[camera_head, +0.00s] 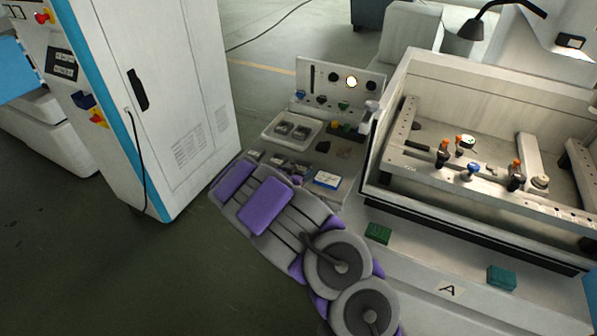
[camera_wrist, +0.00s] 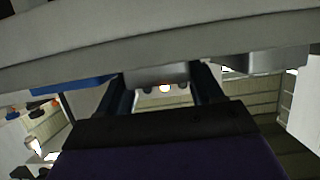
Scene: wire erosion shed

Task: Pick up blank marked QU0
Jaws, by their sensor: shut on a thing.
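In the wrist view my gripper (camera_wrist: 164,76) has its two dark fingers on either side of a plain grey metal block (camera_wrist: 160,74), and it is shut on it. The block sits close against a broad grey surface across the top of that view. I cannot read any mark, so I cannot tell if this is QU0. In the head view my purple and grey arm reaches over the bench and hides the gripper and the held block. A pale tray (camera_head: 268,133) with grey blocks (camera_head: 292,131) stands beyond the arm.
A control panel (camera_head: 327,80) with a lit lamp stands behind the tray. A blue and white box (camera_head: 327,180) lies right of the arm. The open machine tank (camera_head: 377,170) is at right, a tall white cabinet (camera_head: 170,100) at left. Another grey block (camera_wrist: 265,62) shows in the wrist view.

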